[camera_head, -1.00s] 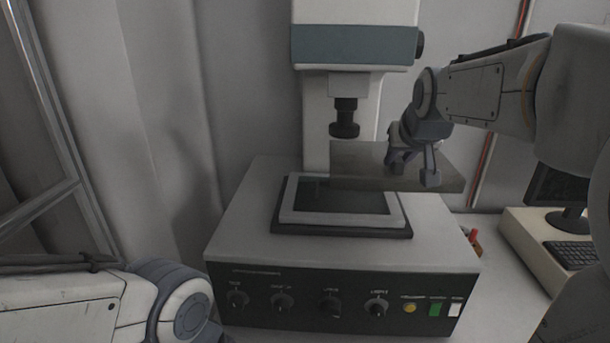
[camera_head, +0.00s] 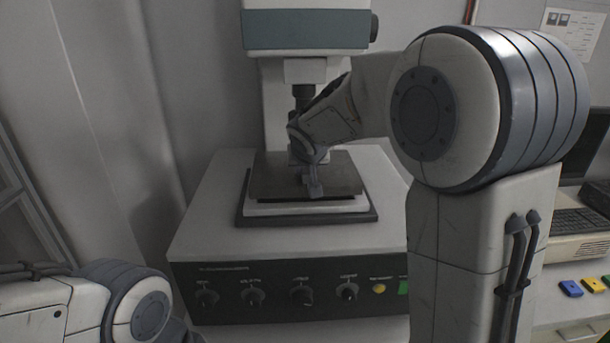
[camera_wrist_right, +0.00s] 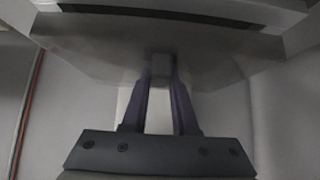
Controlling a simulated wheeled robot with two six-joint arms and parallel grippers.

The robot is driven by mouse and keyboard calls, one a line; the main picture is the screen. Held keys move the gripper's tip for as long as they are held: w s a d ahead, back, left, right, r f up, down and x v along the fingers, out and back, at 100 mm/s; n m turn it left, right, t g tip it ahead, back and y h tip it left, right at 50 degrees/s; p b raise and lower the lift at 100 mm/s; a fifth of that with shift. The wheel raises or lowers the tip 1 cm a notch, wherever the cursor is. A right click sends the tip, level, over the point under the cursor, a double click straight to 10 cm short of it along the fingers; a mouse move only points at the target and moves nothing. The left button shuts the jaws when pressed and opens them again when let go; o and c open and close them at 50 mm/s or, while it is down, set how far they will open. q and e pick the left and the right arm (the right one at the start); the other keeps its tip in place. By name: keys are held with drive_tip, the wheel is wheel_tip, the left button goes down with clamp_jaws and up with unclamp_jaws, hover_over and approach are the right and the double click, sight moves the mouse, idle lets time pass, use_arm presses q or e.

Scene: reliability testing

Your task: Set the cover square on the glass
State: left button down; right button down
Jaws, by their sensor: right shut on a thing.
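The cover is a flat dark grey plate (camera_head: 343,178) with a small block-like handle on top. My right gripper (camera_head: 312,180) is shut on that handle; its two fingers (camera_wrist_right: 160,85) also pinch it in the wrist view, where the cover (camera_wrist_right: 95,55) spans the upper part. The cover lies level over the pale frame (camera_head: 310,208) on the machine's dark base plate (camera_head: 370,215). Its sides look roughly parallel to the frame. A dark line shows under its front edge; I cannot tell whether it touches. The glass is hidden beneath it. My left gripper is out of view.
The machine's grey column and head (camera_head: 305,30) rise right behind the cover, with a dark spindle (camera_head: 302,95) close to my right wrist. Knobs and buttons line the front panel (camera_head: 275,292). A keyboard (camera_head: 575,222) and coloured blocks (camera_head: 570,288) are at the right.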

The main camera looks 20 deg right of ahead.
drive_tip(key=shift+f, duration=0.65)
drive_tip(key=shift+f+b, duration=0.2)
drive_tip(key=shift+b, duration=0.1)
drive_tip(key=c, duration=0.7)
unclamp_jaws()
drive_tip(key=shift+r, duration=0.1)
